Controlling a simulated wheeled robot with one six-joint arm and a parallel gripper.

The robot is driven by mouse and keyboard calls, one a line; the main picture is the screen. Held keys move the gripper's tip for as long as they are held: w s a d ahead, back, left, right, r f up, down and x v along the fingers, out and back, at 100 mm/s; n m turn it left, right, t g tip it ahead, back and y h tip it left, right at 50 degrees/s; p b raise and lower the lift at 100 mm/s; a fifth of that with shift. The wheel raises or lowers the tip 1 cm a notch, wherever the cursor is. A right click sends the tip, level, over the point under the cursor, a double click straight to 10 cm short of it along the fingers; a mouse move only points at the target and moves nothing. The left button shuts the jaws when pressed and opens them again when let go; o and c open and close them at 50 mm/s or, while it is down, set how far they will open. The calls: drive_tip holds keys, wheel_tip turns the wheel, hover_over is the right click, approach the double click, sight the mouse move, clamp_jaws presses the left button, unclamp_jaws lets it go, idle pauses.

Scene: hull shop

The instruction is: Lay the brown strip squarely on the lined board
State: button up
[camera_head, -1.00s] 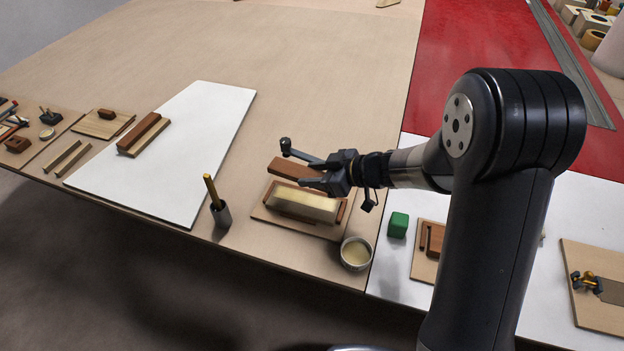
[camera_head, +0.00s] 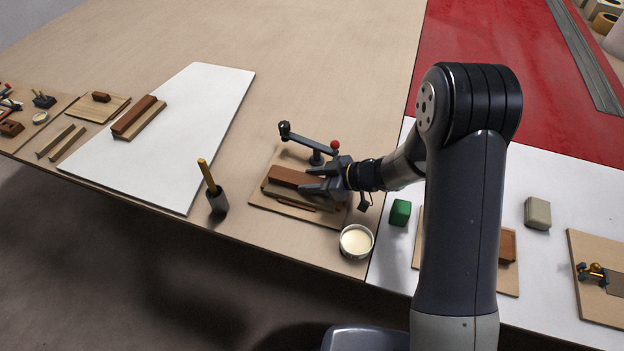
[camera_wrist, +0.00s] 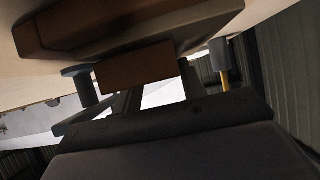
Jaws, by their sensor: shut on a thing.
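The brown strip (camera_head: 290,176) is between the jaws of my gripper (camera_head: 310,182), which is shut on it. The strip lies over a pale block (camera_head: 300,195) on a tan board (camera_head: 262,203); whether it touches the block I cannot tell. Seen from the head, the strip runs roughly along the block. My fingers cover its right end. In the wrist view a brown block end, apparently the strip (camera_wrist: 135,67), shows beyond the jaws. I see no clear lines on the board from here.
A clamp with a red knob (camera_head: 335,145) stands close behind the strip. A pale-filled cup (camera_head: 356,241), a green block (camera_head: 400,212) and a pot with a yellow-handled brush (camera_head: 217,202) stand nearby. A white panel (camera_head: 190,120) lies left.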

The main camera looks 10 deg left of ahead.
drive_tip(key=shift+r, duration=0.1)
drive_tip(key=o, duration=1)
drive_tip(key=shift+d+r, duration=0.15)
drive_tip(key=shift+d, duration=0.1)
drive_tip(key=v, duration=1.1)
drive_tip(key=shift+s+d+r, duration=0.1)
drive_tip(key=shift+d, duration=0.15)
